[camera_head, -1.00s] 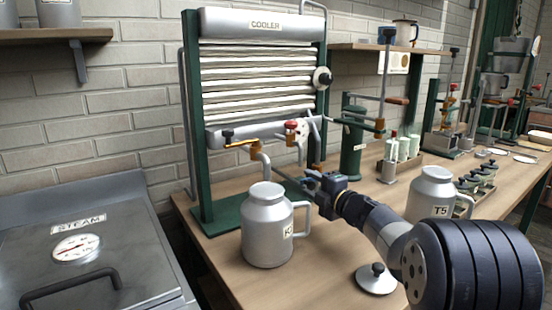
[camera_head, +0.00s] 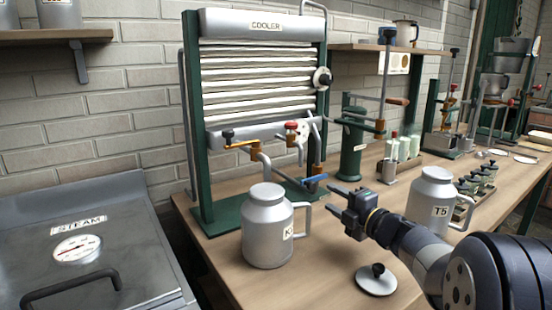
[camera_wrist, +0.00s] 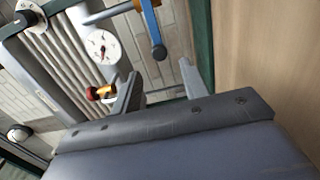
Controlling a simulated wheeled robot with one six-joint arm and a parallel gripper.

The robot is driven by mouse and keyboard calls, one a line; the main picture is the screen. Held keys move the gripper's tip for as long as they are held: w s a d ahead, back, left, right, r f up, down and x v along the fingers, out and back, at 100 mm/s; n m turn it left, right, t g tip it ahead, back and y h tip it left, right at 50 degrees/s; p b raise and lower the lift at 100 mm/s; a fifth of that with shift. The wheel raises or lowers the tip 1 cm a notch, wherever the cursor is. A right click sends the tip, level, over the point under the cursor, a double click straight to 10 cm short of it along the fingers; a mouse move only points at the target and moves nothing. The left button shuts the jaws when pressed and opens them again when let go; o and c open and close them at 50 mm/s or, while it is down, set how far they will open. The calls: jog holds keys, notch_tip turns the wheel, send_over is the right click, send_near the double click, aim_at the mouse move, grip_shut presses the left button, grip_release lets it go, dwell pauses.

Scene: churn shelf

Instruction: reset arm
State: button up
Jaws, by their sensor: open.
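My gripper (camera_head: 331,198) is open and empty, with its fingers pointing left toward the cooler. It hangs above the wooden bench, to the right of the jug marked K (camera_head: 267,228). The cooler (camera_head: 257,85) stands upright in its green frame. A blue lever (camera_head: 315,178) at the cooler's lower right lies just beyond my fingertips. In the wrist view my gripper (camera_wrist: 160,86) has its fingers apart with nothing between them. The blue lever (camera_wrist: 152,28) appears ahead of them there, along with a round dial (camera_wrist: 103,47) and a red knob (camera_wrist: 93,93).
A loose lid (camera_head: 376,281) lies on the bench below my arm. The jug marked T5 (camera_head: 433,200) stands close behind my arm. A green pump column (camera_head: 353,145) and white bottles (camera_head: 402,147) stand farther back. The steam vat (camera_head: 130,265) is at left.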

aim_at(314, 187)
jog(key=x, duration=0.9)
jog(key=shift+r, duration=0.2)
jog(key=shift+s+d+r+m+p, duration=0.1)
jog(key=shift+r+m+p, duration=0.4)
jog(key=shift+m+p, duration=0.45)
jog(key=shift+m, duration=0.15)
